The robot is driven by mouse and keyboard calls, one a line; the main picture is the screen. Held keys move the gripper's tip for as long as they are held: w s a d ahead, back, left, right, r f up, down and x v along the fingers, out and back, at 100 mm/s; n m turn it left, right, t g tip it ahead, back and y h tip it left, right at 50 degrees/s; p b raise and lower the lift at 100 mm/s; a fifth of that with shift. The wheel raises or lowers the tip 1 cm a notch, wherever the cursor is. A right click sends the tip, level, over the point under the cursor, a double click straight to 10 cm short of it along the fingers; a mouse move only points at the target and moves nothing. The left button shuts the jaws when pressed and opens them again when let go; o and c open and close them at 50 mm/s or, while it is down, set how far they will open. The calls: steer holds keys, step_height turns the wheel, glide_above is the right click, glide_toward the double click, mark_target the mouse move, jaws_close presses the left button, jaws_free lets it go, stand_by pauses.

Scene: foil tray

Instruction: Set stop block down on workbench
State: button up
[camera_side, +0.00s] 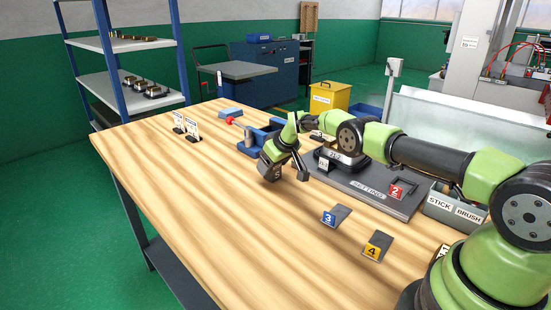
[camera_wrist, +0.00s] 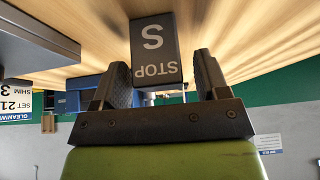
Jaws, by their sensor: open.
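The stop block (camera_wrist: 153,45) is a dark grey block with "STOP" and "S" in white letters, seen upside down in the wrist view. It is at the wooden workbench (camera_wrist: 240,30), between and just beyond the fingertips. My gripper (camera_wrist: 162,65) is open, with a finger on each side of the block; a clear gap shows on the right and a narrow one on the left. In the side view my gripper (camera_side: 284,172) is low over the middle of the workbench (camera_side: 190,190). There I cannot clearly tell the block from the dark fingers.
A blue fixture (camera_side: 262,129) stands just behind my gripper. The dark setting plate (camera_side: 362,186) is to the right. Tags numbered 3 (camera_side: 329,218) and 4 (camera_side: 374,250) lie in front of it. Small cards (camera_side: 192,129) stand at the back left. The bench's front left is clear.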

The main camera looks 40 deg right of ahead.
steer(key=shift+r, duration=0.1)
steer(key=shift+v, duration=1)
steer(key=s+a+r+m, duration=0.1)
steer(key=s+a+r, duration=0.2)
steer(key=s+r, duration=0.35)
steer(key=s+a+r+y, duration=0.1)
steer(key=s+a+r, duration=0.25)
steer(key=r, duration=0.65)
steer(key=s+a+r+m, duration=0.1)
steer(key=s+a+r, duration=0.2)
steer(key=s+r, duration=0.4)
steer(key=s+a+r+m, duration=0.1)
steer(key=s+a, duration=0.2)
steer(key=s, duration=0.7)
steer(key=s+a+r+m+t+y, duration=0.1)
steer(key=s+a+r, duration=0.1)
steer(key=s, duration=0.7)
steer(key=shift+s+a, duration=0.35)
steer(key=shift+a, duration=0.25)
